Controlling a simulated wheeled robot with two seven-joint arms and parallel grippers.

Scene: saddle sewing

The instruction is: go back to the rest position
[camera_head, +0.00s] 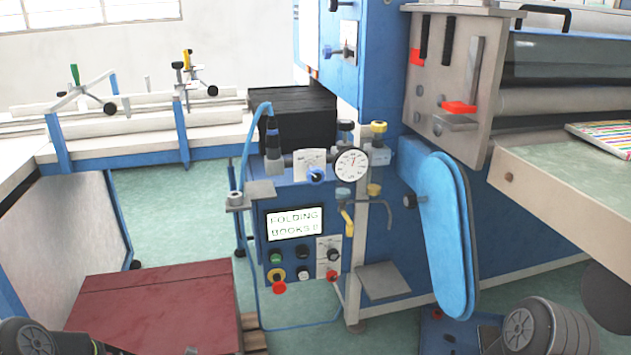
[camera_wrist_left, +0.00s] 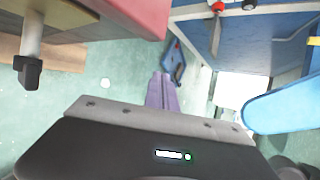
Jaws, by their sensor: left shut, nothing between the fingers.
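My left gripper (camera_wrist_left: 162,78) shows in the left wrist view as two purple-grey fingers held together, shut with nothing between them. It hangs over the pale green floor, clear of the things around it. In the head view neither gripper shows. Only dark rounded parts of my arms show at the bottom left and bottom right corners. My right gripper is out of both views.
The blue machine's control panel (camera_head: 296,225) reads "FOLDING BOOKS!!". A dark red block (camera_head: 155,308) stands front left; its red edge tops the wrist view (camera_wrist_left: 135,12). A blue rounded cover (camera_head: 436,230) is to the right. Open floor (camera_head: 170,215) lies behind the block.

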